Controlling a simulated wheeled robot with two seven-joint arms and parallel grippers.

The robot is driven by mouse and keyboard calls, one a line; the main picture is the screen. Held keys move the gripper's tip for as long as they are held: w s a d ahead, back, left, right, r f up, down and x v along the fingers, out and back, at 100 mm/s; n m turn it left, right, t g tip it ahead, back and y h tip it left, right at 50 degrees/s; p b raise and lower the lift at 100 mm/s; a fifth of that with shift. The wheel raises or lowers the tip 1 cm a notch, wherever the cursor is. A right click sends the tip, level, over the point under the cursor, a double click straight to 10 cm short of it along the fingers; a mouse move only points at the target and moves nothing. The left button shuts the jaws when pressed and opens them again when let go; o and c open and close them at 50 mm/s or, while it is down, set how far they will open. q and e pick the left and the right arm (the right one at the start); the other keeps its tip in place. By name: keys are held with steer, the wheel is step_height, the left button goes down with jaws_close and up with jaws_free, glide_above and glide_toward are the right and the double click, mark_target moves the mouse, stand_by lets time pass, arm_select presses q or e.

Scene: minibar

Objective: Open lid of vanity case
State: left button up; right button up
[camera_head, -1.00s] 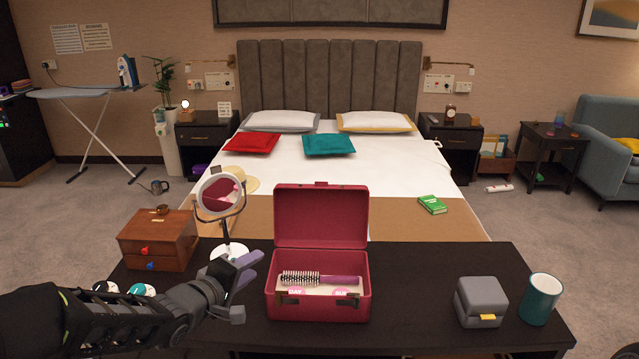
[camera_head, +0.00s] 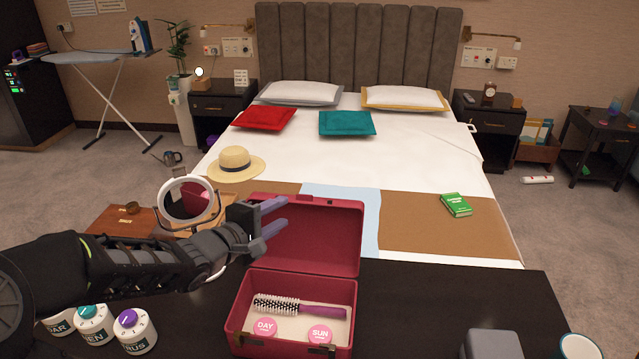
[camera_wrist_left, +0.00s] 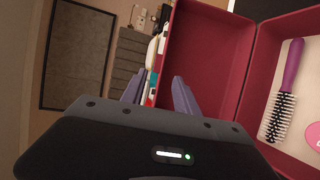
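The red vanity case (camera_head: 240,322) stands on the dark table with its lid (camera_head: 325,238) raised upright at the back. Inside are a purple-handled hairbrush (camera_head: 300,306) and pink round items marked DAY (camera_head: 265,329) and SUN (camera_head: 320,334). My left gripper (camera_head: 278,218) is open, its purple fingers apart, at the upper left of the lid. In the left wrist view my gripper fingers (camera_wrist_left: 158,92) are spread, with the lid (camera_wrist_left: 205,60) just right of and behind them. Whether a finger touches the lid I cannot tell. My right gripper is out of view.
A round mirror (camera_head: 187,200) and a wooden box (camera_head: 118,226) stand left of the case, partly behind my left arm. Several knobbed containers (camera_head: 136,332) sit at the front left. A grey box (camera_head: 493,346) and a teal cup (camera_head: 580,347) are at the right. The table between is clear.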

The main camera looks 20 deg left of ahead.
mark_target(304, 197)
arm_select(q)
steer(key=shift+x, duration=4.1)
steer(key=shift+r, duration=0.2)
steer(key=shift+c, duration=0.6)
steer(key=c, duration=0.6)
jaws_close()
steer(key=shift+r, duration=0.15)
